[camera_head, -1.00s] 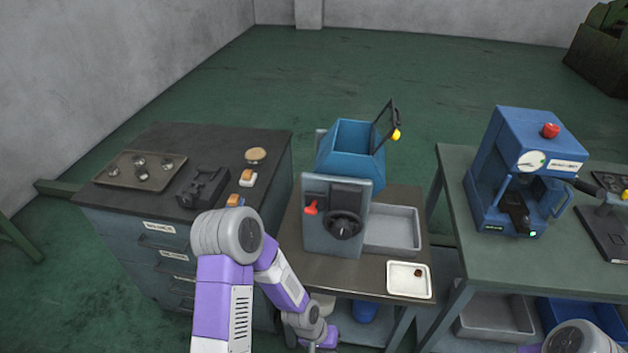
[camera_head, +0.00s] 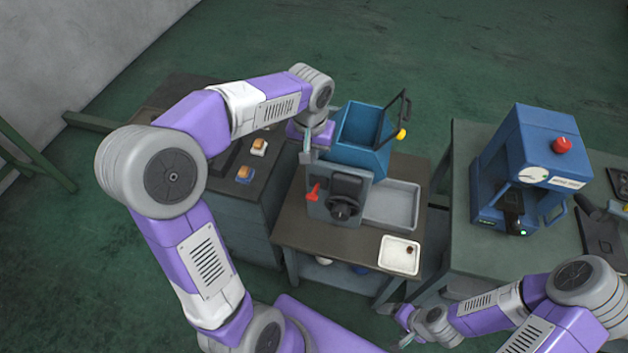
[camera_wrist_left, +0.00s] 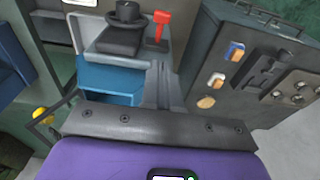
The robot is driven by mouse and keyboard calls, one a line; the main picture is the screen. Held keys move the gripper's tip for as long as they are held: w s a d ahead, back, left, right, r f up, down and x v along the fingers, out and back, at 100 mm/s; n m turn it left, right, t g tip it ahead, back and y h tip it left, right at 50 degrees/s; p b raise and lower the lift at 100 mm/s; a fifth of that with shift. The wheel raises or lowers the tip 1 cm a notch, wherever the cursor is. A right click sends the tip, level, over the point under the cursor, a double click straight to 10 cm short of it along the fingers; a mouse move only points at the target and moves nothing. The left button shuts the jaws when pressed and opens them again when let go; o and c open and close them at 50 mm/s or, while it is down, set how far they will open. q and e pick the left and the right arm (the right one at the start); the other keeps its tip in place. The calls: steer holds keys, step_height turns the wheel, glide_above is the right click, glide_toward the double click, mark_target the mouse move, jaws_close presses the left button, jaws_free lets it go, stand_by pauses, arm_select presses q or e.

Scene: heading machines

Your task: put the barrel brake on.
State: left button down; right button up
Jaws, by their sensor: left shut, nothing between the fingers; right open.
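The machine (camera_head: 335,190) on the middle bench has a grey front panel with a red lever (camera_head: 313,192) and a black handwheel (camera_head: 342,208). The red lever also shows in the left wrist view (camera_wrist_left: 161,24). Behind the panel is an open blue barrel (camera_head: 360,135) with a black bar handle ending in a yellow knob (camera_head: 401,134). No part is labelled as the brake. My left gripper (camera_head: 307,156) is shut and empty, pointing down just left of the barrel, above and behind the red lever. My right gripper (camera_head: 405,338) is open and empty, low at the front.
A blue press (camera_head: 533,165) stands on the right bench. The dark left cabinet (camera_head: 245,205) bears two orange-topped switches, partly behind my left arm.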

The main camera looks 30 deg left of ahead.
arm_select(q)
glide_above(313, 194)
steer(key=w, duration=0.1)
step_height(313, 194, down, 9)
steer(key=shift+a+f, duration=0.15)
steer(key=shift+f, duration=0.05)
steer(key=f, duration=0.1)
steer(key=s+f, duration=0.1)
steer(key=f, duration=0.1)
steer(key=shift+f, duration=0.2)
steer(key=shift+s+d+f, duration=0.2)
steer(key=shift+f, duration=0.3)
steer(key=shift+b, duration=0.35)
